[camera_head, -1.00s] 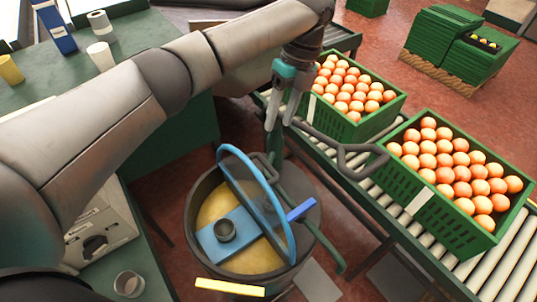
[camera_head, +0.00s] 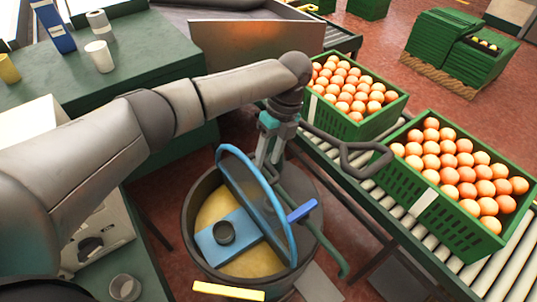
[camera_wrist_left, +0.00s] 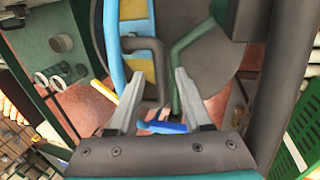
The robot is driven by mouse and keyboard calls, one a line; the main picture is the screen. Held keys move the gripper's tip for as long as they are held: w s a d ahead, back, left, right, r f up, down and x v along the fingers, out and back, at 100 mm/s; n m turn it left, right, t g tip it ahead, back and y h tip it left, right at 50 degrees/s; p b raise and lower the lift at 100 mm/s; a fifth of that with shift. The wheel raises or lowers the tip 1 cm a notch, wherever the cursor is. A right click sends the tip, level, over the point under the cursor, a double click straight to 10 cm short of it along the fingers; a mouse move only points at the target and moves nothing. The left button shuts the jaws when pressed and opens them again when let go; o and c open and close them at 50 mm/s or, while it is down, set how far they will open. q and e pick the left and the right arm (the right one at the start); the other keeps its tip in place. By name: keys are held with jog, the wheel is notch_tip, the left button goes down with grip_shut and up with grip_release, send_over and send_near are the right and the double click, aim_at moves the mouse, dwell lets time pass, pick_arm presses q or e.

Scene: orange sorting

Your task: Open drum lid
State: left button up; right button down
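The drum (camera_head: 188,225) stands on the floor, with yellow inside its open left half. Its blue-rimmed lid (camera_head: 235,172) stands steeply raised across the middle of the drum. A dark loop handle (camera_wrist_left: 146,43) on the lid shows in the left wrist view. My left gripper (camera_head: 268,158) is just behind the lid. In the left wrist view my left gripper (camera_wrist_left: 158,85) has its fingers spread, with the handle loop between them; contact cannot be told. My right gripper is not in view.
A blue plate with a grey cup (camera_head: 224,233) lies over the drum opening. A blue grip (camera_head: 301,210) and a green bar are at the drum's right. Green crates of oranges (camera_head: 425,205) stand on the roller conveyor (camera_head: 505,270). A green table (camera_head: 150,65) is at left.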

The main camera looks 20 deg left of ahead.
pick_arm(q)
grip_shut()
dwell(1.3)
